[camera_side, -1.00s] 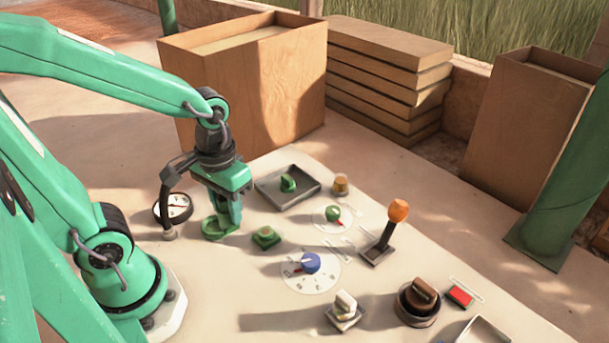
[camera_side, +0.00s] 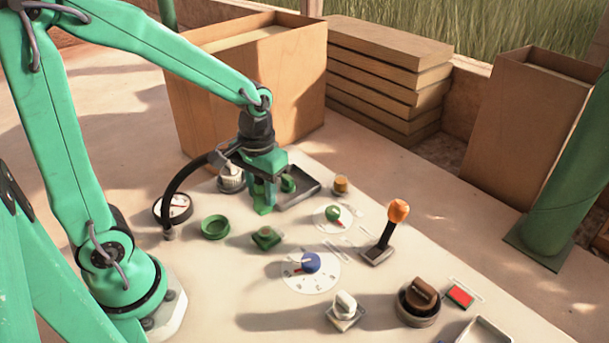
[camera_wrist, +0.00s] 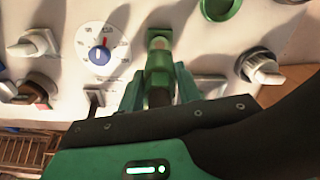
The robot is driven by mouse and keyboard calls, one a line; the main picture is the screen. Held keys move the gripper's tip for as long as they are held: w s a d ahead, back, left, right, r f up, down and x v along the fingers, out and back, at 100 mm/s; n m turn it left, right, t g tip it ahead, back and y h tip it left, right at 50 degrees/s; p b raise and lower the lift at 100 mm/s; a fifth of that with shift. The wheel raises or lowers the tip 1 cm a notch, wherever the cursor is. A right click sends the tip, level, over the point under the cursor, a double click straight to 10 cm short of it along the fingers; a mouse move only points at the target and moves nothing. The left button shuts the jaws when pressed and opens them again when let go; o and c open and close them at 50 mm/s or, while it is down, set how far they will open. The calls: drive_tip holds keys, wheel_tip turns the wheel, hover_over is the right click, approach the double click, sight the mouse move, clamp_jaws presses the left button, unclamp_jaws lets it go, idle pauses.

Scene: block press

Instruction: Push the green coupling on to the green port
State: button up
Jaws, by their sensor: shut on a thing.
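My gripper (camera_side: 263,206) is shut on the green coupling (camera_wrist: 158,92), which is mostly hidden between the fingers in both views. A black hose (camera_side: 185,178) arches from the table up to my wrist side. The green port (camera_side: 267,237), a squarish green base with a lighter top, stands on the table just in front of the gripper in the side view. In the wrist view the port (camera_wrist: 158,42) shows directly ahead of the fingers. The coupling and port look apart. An empty green ring (camera_side: 215,228) stands to the left of the port.
A tray (camera_side: 306,193) with a green knob (camera_side: 288,184) lies right behind the gripper. A white knob (camera_side: 231,179) stands close at its left. A blue dial (camera_side: 310,263), a small green knob (camera_side: 333,212) and an orange-topped lever (camera_side: 397,211) stand to the right. A gauge (camera_side: 173,208) is at left.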

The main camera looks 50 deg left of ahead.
sight(264, 209)
drive_tip(key=shift+f, duration=0.25)
drive_tip(key=shift+f, duration=2.55)
drive_tip(key=shift+f, duration=0.7)
idle(0.8)
drive_tip(key=o, duration=1.1)
drive_tip(key=shift+c, duration=0.2)
drive_tip(key=shift+r, duration=0.1)
drive_tip(key=shift+r, duration=3.8)
drive_tip(key=shift+r, duration=0.15)
